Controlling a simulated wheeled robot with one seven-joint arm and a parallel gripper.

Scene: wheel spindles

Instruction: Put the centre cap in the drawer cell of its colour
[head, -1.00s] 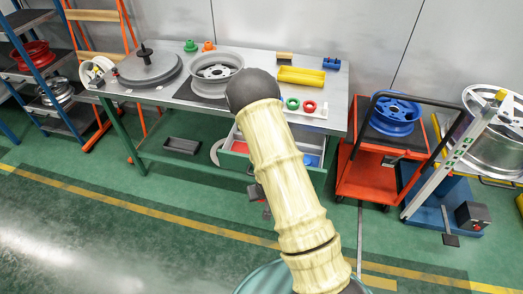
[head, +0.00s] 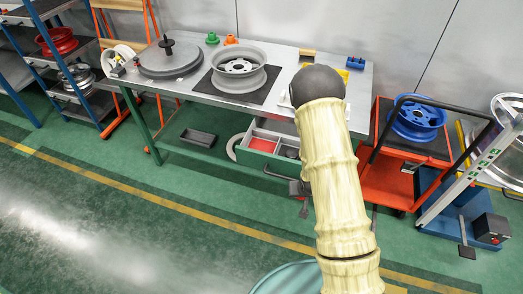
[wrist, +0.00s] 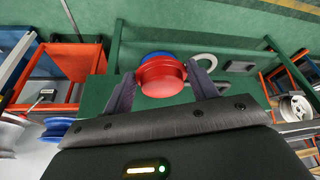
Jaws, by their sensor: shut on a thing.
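A red round centre cap (wrist: 160,78) sits between the two fingers of my gripper (wrist: 161,88) in the wrist view, and the gripper is shut on it. A blue round edge (wrist: 160,55) shows just behind the red cap; I cannot tell whether it is part of it. In the head view, the open drawer (head: 262,161) under the workbench shows a red cell (head: 262,145) and a cell with a dark round thing (head: 291,154).
The workbench (head: 190,88) holds a grey wheel (head: 239,72), a dark round plate (head: 170,60) and green and orange pieces. A red cart (head: 390,185) with a blue wheel (head: 418,118) stands at the right. The floor in front is clear at the left.

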